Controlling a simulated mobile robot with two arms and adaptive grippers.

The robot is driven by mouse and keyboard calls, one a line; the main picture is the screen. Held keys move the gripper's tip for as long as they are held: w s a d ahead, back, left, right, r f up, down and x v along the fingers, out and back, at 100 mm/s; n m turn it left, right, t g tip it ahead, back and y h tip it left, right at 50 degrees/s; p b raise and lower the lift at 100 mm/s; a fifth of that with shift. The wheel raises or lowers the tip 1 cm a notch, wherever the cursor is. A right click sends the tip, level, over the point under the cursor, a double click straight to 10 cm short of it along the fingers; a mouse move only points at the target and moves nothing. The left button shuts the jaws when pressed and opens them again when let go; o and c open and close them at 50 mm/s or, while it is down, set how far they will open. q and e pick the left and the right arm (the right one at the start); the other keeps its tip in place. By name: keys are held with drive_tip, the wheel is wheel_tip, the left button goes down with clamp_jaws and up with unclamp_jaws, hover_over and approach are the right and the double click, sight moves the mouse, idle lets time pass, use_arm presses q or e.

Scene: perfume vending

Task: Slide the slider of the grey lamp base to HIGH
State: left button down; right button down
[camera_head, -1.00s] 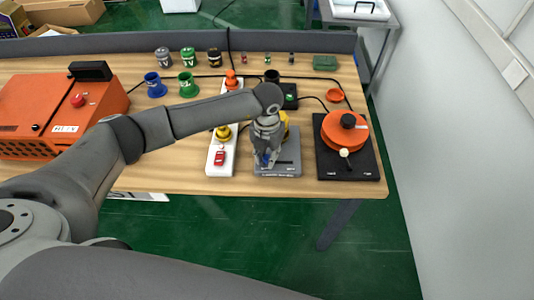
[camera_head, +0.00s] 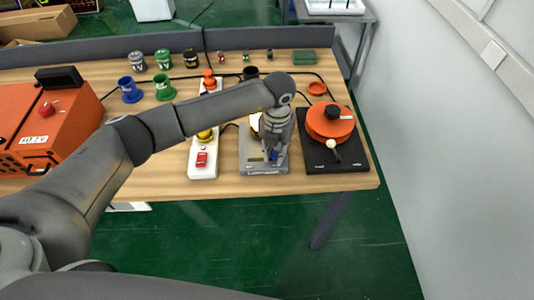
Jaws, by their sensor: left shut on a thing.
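The grey lamp base (camera_head: 250,159) lies flat near the table's front edge. Its lamp (camera_head: 255,122) glows bright white at the back, partly behind my arm. My left gripper (camera_head: 273,157) points down over the right part of the base, shut on the slider. The slider is mostly hidden by the fingers; a small blue patch shows at the fingertips. The lettering on the base is too small to read. My right gripper is out of view.
A white strip (camera_head: 203,172) with a red switch lies left of the base. A black board (camera_head: 335,161) with an orange round device (camera_head: 330,122) stands close on the right. An orange machine (camera_head: 60,112) is at the left. Cups and jars stand at the back.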

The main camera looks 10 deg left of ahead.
sight(277, 153)
use_arm(q)
drive_tip(key=shift+d, duration=0.15)
drive_tip(key=c, duration=1.7)
unclamp_jaws()
drive_tip(key=shift+r, duration=0.1)
drive_tip(key=o, duration=0.4)
drive_tip(key=shift+w+d, duration=0.1)
drive_tip(key=shift+d, duration=0.05)
drive_tip(key=shift+o, duration=0.2)
wheel_tip(277, 153, up, 12)
